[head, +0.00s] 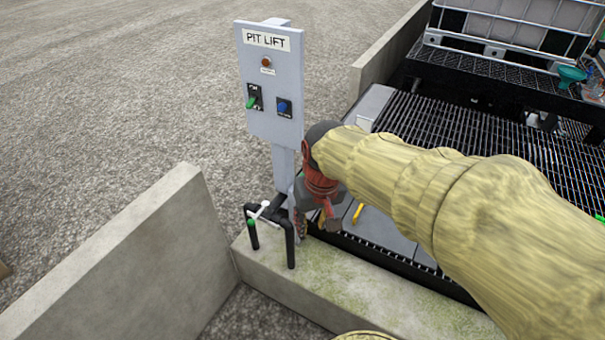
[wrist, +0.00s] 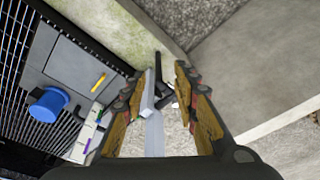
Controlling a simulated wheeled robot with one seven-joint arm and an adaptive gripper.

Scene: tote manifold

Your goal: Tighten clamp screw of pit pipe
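The black pit pipe (head: 289,240) stands bent over the concrete kerb, below the PIT LIFT post. A pale clamp piece with what looks like a screw bar (head: 260,210) sits across its upper bend, near a small green part (head: 251,222). My gripper (head: 316,225) is just right of the pipe. In the wrist view my gripper (wrist: 157,76) is open, its fingers well apart with nothing held. I cannot tell the screw's tightness.
The grey PIT LIFT panel (head: 270,85) on its post rises close behind the pipe. Concrete walls (head: 130,255) stand at left and front. A black grating (head: 480,150) with grey plates and a yellow handle (head: 357,213) lies right. A blue cap (wrist: 48,104) shows in the wrist view.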

